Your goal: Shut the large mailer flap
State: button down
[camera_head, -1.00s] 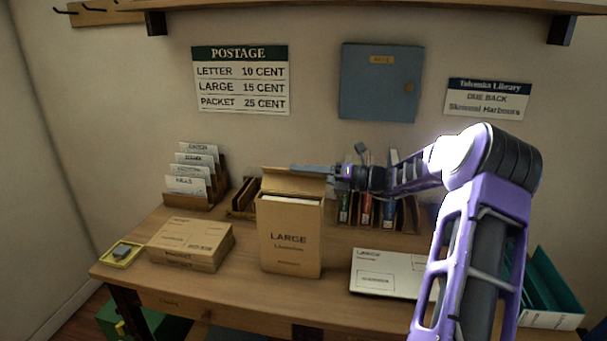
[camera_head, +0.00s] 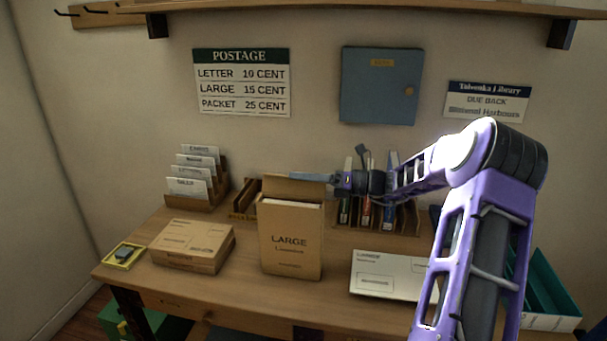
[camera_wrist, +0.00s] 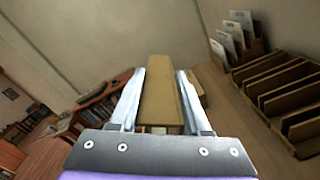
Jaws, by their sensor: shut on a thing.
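The large mailer (camera_head: 290,243) is a tan upright box labelled LARGE, standing at the middle of the desk. A pale edge of its contents shows at its open top. Its flap (camera_head: 290,189) stands up along the back of the opening and is not folded over it. My gripper (camera_head: 311,177) reaches in from the right at the flap's top edge. In the wrist view the brown flap (camera_wrist: 160,98) lies between my two fingers, and my gripper (camera_wrist: 160,76) is shut on it. The fingers partly hide the flap's edge.
A flat brown parcel (camera_head: 193,243) and a yellow tray (camera_head: 124,256) lie to the left. A white mailer (camera_head: 388,274) lies to the right. Letter racks and upright books (camera_head: 367,205) stand behind, close to my wrist. Desk in front of the large mailer is clear.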

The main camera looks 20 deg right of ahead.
aim_at(299, 207)
jog(key=n, duration=0.1)
jog(key=s+a+n, duration=0.1)
jog(key=n, duration=0.1)
jog(key=shift+s+n, duration=0.25)
jog(key=shift+n, duration=0.05)
jog(key=n, duration=0.2)
jog(key=s+n, duration=0.1)
jog(key=shift+s+a+f+n+b, duration=0.1)
jog(key=shift+a+f+n+b, duration=0.2)
jog(key=shift+a+b, duration=0.05)
jog(key=n, duration=0.1)
jog(key=n+b, duration=0.1)
jog(key=s+f+n+b, duration=0.1)
jog(key=shift+a+n, duration=0.3)
jog(key=shift+a, duration=0.05)
jog(key=shift+s+a+f+n+b, duration=0.1)
jog(key=shift+s+f+n+b, duration=0.1)
jog(key=shift+n+b, duration=0.4)
jog(key=shift+s+a+f+n+b, duration=0.15)
jog(key=shift+n+b, duration=0.1)
jog(key=shift+n, duration=0.6)
jog(key=shift+s+a+f+n+b, duration=0.1)
jog(key=shift+s+f+n+b, duration=0.1)
jog(key=shift+n+b, duration=0.4)
jog(key=shift+n, duration=0.25)
jog(key=shift+c, duration=2.2)
grip_release()
jog(key=shift+d, duration=0.1)
